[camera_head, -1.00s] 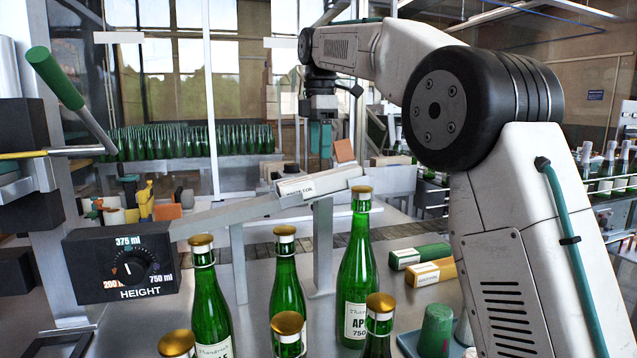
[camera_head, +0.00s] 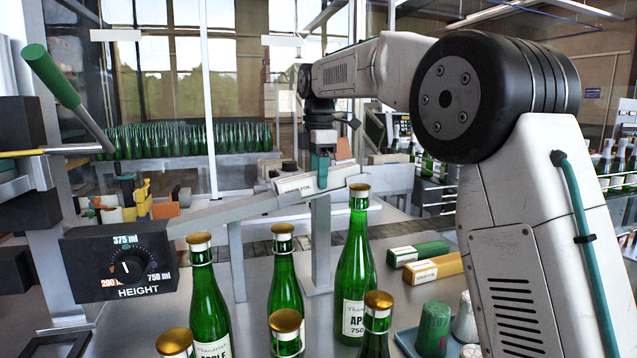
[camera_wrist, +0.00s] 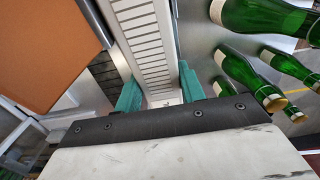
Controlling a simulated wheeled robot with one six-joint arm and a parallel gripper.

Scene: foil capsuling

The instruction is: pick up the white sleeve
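The white sleeve (camera_head: 296,185) is a long white box with dark lettering, lying tilted on the upper part of a sloping metal chute in the head view. My gripper (camera_head: 321,172) points down over it, and one teal finger covers part of its near side and lettering. In the wrist view my gripper (camera_wrist: 158,92) has its two teal fingers apart. A pale ribbed strip runs between them, with a small white patch near the fingertips; I cannot tell whether the fingers touch the sleeve.
Green bottles with gold tops, such as the tall one (camera_head: 357,265), stand close to the chute (camera_head: 222,213). A green box (camera_head: 418,253) and a yellow box (camera_head: 433,269) lie to the right. A height dial (camera_head: 128,266) is at left. An orange-brown panel (camera_wrist: 45,45) is near my wrist.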

